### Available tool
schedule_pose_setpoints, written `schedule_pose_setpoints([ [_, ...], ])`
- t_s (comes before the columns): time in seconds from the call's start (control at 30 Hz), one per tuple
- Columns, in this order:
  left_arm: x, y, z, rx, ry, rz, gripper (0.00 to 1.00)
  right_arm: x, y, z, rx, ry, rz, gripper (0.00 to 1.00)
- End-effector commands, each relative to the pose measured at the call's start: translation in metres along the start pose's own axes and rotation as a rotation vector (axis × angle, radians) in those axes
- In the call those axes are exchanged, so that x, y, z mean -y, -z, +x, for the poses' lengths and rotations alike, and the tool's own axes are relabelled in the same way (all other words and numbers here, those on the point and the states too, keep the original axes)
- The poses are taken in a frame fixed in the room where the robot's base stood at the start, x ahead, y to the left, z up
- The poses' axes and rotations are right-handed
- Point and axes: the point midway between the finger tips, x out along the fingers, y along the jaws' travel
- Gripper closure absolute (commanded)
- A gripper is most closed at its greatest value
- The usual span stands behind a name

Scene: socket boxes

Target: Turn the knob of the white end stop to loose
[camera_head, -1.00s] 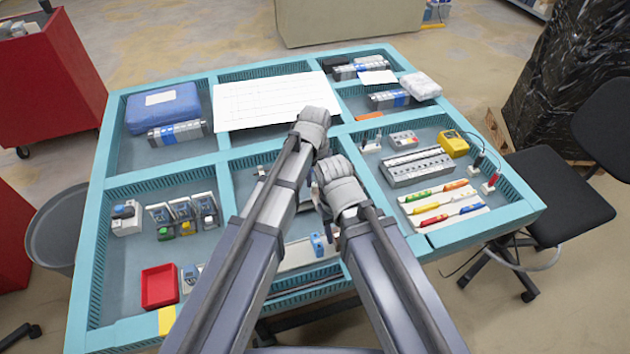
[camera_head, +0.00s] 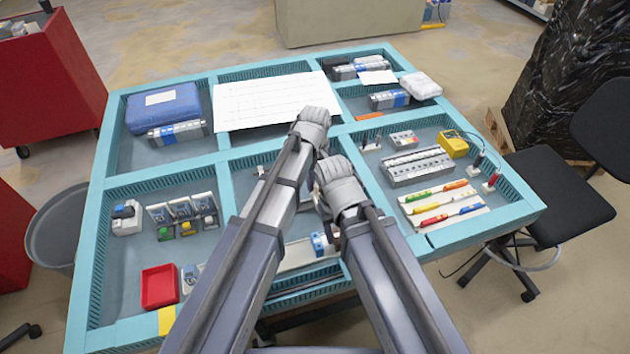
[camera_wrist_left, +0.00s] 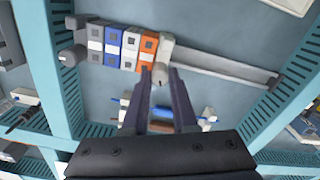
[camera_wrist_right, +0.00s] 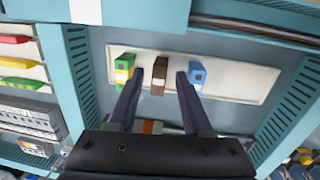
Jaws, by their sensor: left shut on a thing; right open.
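The white end stop (camera_wrist_left: 166,50) stands at the right end of a row of terminal blocks on a metal rail, in the left wrist view. Its round knob (camera_wrist_left: 160,72) faces me. My left gripper (camera_wrist_left: 161,78) is shut on this knob, with a finger on each side of it. The knob's loose or tight setting cannot be read. My right gripper (camera_wrist_right: 157,78) is open and appears empty, over a white plate (camera_wrist_right: 240,82). A brown block (camera_wrist_right: 159,75) shows between its fingers. In the head view, my arms hide the end stop and both sets of fingertips.
Right of the end stop the rail (camera_wrist_left: 225,71) is bare. Orange (camera_wrist_left: 148,48) and blue (camera_wrist_left: 112,45) blocks sit on its left. A green-yellow block (camera_wrist_right: 124,68) and a blue block (camera_wrist_right: 197,74) flank the brown one. Teal dividers (camera_head: 222,195) separate the table's compartments.

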Motion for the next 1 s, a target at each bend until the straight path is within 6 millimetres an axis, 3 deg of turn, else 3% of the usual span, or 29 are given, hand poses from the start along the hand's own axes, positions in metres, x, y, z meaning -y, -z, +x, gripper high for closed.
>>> schedule_pose_setpoints([
  [1.0, 0.0001, -0.0002, 0.0001, 0.000, 0.000, -0.945, 1.00, 0.0000, 0.0000, 0.0001, 0.000, 0.000, 0.000, 0.50],
])
